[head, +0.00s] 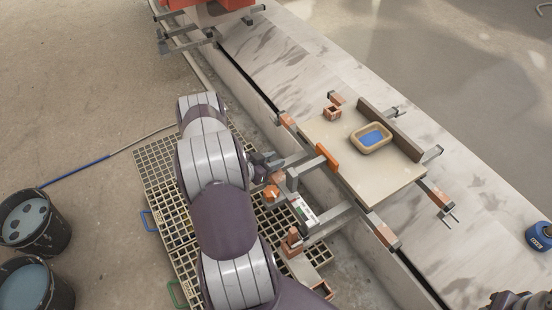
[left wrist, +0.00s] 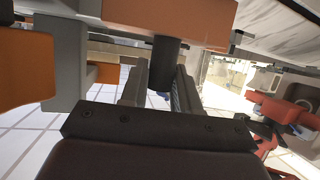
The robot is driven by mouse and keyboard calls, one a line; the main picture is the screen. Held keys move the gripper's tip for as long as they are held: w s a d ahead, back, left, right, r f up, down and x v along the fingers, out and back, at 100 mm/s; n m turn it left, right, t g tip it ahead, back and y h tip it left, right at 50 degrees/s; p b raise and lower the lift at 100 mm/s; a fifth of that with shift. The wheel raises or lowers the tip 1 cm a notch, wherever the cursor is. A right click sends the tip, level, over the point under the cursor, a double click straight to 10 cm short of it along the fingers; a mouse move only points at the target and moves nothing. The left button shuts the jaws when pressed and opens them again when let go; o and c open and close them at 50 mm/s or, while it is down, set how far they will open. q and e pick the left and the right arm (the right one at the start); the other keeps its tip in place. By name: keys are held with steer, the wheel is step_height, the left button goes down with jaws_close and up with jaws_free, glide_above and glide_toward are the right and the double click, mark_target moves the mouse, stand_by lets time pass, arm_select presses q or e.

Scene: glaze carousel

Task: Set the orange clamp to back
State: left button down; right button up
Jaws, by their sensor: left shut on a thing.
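The orange clamp has a bright orange pad (head: 327,157) at the near edge of the pale board, with grey bars reaching toward my arm. In the left wrist view a large orange block (left wrist: 175,14) fills the top, with a dark round handle (left wrist: 163,65) below it. My left gripper (head: 262,168) is at the clamp's near end, partly hidden by my arm. In the left wrist view its fingers (left wrist: 162,92) are shut around the dark handle. A dark part at the bottom right corner looks like my right gripper (head: 518,301); its fingers cannot be made out.
The pale board (head: 400,187) lies on a marble-like slab, held by several clamps. It carries a tan tray (head: 371,138) with blue inside and a small orange-brown box (head: 332,112). A blue item (head: 540,236) sits at right. Two buckets (head: 35,225) stand on the floor at left, beside a grating.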

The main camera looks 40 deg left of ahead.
arm_select(q)
steer(key=c, duration=1.2)
jaws_free()
steer(key=shift+o, duration=0.2)
steer(key=shift+s+a, duration=0.1)
steer(key=shift+s, duration=0.05)
steer(key=d+p+v, duration=0.1)
steer(key=p+v, duration=0.1)
steer(key=v, duration=1)
steer(key=shift+s+a, duration=0.35)
steer(key=shift+a, duration=0.1)
steer(key=shift+r, duration=0.1)
